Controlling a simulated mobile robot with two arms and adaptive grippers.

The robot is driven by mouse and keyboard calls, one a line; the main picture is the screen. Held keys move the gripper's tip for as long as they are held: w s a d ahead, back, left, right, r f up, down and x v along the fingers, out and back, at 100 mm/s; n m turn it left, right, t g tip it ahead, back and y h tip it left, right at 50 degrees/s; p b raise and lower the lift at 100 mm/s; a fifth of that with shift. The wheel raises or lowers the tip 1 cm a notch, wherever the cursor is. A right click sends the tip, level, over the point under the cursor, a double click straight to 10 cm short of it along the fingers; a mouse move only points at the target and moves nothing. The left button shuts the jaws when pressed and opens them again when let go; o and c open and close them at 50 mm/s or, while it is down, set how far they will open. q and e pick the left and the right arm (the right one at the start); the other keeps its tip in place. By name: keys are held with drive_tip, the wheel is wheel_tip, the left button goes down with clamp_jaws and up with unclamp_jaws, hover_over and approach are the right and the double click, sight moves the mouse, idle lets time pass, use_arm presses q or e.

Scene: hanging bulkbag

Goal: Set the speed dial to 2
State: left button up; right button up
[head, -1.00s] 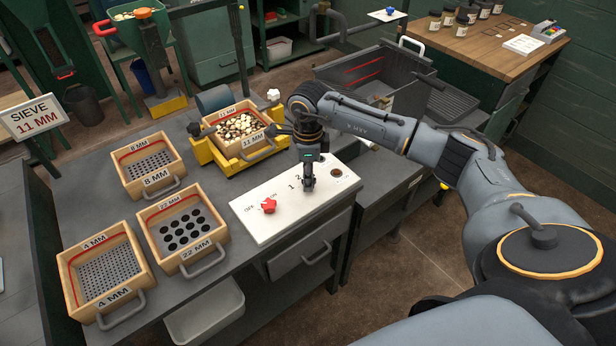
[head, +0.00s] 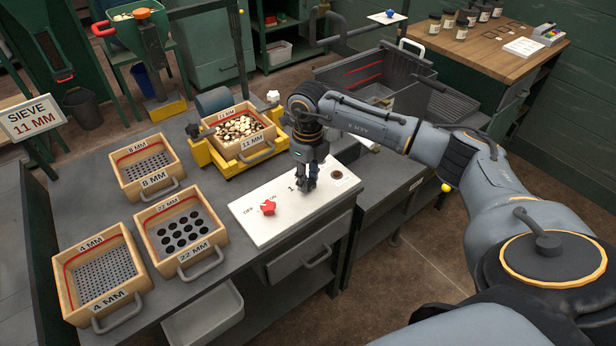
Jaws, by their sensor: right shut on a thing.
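The white control panel (head: 268,218) lies on the bench's right part. It carries a red knob (head: 267,208) beside the OFF and ON lettering. Further right on it is the speed scale, where the 1 is readable and the other numbers are covered. My right gripper (head: 305,188) points down onto the panel at that scale and is shut on the speed dial, which the fingers hide. The dial's pointing cannot be seen. A dark round socket (head: 336,173) is just right of the gripper. My left gripper is not in view.
A yellow shaker frame (head: 203,154) holds an 11 mm sieve (head: 258,155) with pebbles behind the panel. The 8 mm (head: 127,189), 22 mm (head: 201,266) and 4 mm (head: 80,314) sieves stand left. A grey bin (head: 340,73) is behind my right arm.

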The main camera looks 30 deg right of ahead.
drive_tip(key=shift+r, duration=0.1)
idle(0.3)
drive_tip(key=o, duration=1.2)
drive_tip(key=shift+c, duration=0.2)
wheel_tip(320, 180, up, 12)
